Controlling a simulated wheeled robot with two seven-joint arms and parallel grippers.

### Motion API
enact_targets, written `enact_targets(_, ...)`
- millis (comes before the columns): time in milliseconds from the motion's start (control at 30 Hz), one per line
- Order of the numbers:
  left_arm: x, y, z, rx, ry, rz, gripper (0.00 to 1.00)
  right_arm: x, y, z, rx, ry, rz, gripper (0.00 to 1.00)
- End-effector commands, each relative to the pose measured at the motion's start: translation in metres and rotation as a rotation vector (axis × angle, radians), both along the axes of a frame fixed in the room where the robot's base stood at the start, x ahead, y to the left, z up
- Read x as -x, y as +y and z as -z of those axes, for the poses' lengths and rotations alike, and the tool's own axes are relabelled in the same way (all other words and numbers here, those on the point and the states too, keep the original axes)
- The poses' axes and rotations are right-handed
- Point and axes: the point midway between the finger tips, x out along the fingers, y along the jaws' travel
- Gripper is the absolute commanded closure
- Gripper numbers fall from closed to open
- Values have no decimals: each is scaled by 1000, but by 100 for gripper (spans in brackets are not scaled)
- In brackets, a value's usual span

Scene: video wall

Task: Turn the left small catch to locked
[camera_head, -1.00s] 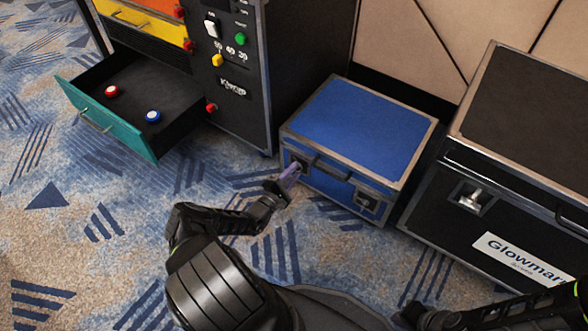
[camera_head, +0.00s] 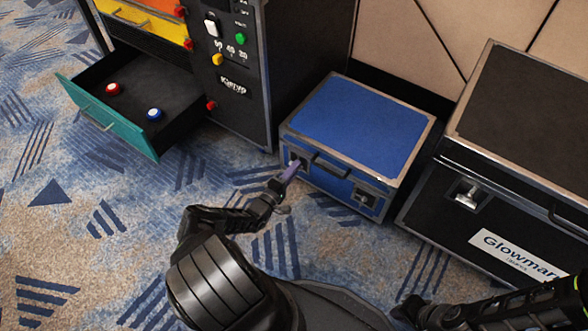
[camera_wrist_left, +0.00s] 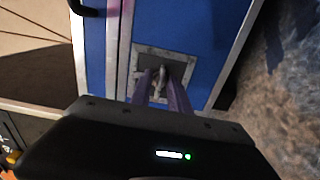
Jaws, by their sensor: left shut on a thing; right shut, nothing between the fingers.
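The blue case (camera_head: 356,125) stands on the carpet with two catches on its front. The left small catch (camera_head: 296,163) is at the front's left end, mostly hidden by my left gripper (camera_head: 291,171). In the left wrist view, the purple fingers of the left gripper (camera_wrist_left: 160,85) are shut on the catch's metal knob (camera_wrist_left: 158,80), in front of its grey plate (camera_wrist_left: 177,59). Whether the catch is locked cannot be read. The right small catch (camera_head: 365,196) is uncovered. My right arm (camera_head: 490,307) is at the lower right; its gripper tips are not clear.
A large black case (camera_head: 500,210) stands close on the right. A black cabinet (camera_head: 240,100) stands to the left, with an open teal-fronted drawer (camera_head: 110,122) holding a red and a blue button. Carpet in front of the blue case is free.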

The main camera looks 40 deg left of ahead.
Motion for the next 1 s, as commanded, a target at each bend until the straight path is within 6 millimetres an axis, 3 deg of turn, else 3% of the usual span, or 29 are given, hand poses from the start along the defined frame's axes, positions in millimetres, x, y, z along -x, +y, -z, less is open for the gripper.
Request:
enact_targets(233, 0, 0, 1, 0, 2, 1, 100, 0, 0, 0, 0, 0, 0, 100)
enact_targets(267, 0, 0, 1, 0, 2, 1, 76, 0, 0, 0, 0, 0, 0, 100)
enact_targets(333, 0, 0, 1, 0, 2, 1, 72, 0, 0, 0, 0, 0, 0, 100)
enact_targets(667, 4, 0, -1, 1, 1, 0, 72, 0, 0, -2, 0, 0, 0, 100)
enact_targets(1000, 53, -1, -2, 2, 3, -2, 72, 5, 5, -22, -7, 8, -11, 100)
